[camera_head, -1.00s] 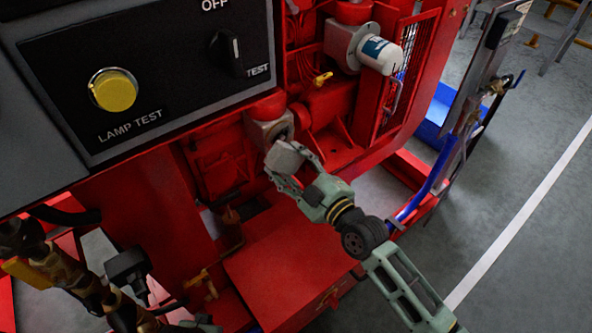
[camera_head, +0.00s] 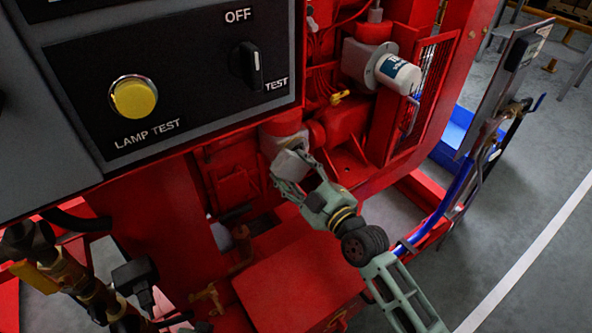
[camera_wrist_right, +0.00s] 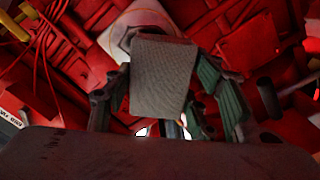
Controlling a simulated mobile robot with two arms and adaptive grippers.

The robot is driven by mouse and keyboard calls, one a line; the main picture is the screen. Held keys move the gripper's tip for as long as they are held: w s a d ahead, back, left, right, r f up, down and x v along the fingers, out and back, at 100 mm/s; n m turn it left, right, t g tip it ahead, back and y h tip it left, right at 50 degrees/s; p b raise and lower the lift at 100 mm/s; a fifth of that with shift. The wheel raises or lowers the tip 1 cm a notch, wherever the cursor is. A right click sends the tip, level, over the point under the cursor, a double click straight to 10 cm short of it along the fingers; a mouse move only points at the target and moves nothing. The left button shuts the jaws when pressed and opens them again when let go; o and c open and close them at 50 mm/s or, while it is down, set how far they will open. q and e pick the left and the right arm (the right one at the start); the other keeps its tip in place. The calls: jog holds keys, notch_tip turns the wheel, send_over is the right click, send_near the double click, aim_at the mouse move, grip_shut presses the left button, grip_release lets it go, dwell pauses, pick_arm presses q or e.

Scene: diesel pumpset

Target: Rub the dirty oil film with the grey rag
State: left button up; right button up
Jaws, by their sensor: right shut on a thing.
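The grey rag (camera_head: 291,164) is held in my right gripper (camera_head: 297,173), which is shut on it, in front of the red engine. In the right wrist view the rag (camera_wrist_right: 163,77) hangs as a grey woven block between the green fingers of the right gripper (camera_wrist_right: 165,95). Just behind it is a pale grey metal housing (camera_wrist_right: 140,20) on the engine; I cannot tell whether the rag touches it. The dirty oil film does not show clearly and may be hidden behind the rag. My left gripper is not in view.
A black control panel (camera_head: 190,110) with a yellow lamp (camera_head: 134,97) stands at the upper left. A white filter (camera_head: 398,74) sticks out at the upper right. A red box (camera_head: 300,280) lies below the right gripper. Brass pipework (camera_head: 72,278) is at the lower left.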

jog(key=shift+w+a, duration=0.1)
jog(key=shift+w, duration=0.05)
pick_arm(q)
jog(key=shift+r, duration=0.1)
pick_arm(e)
jog(key=shift+w, duration=0.1)
jog(key=shift+w+a, duration=0.1)
jog(key=shift+a, duration=0.05)
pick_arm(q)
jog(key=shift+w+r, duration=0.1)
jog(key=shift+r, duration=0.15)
pick_arm(e)
jog(key=shift+w, duration=0.1)
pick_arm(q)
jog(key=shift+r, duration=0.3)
pick_arm(e)
jog(key=shift+w+a, duration=0.25)
jog(key=shift+w, duration=0.1)
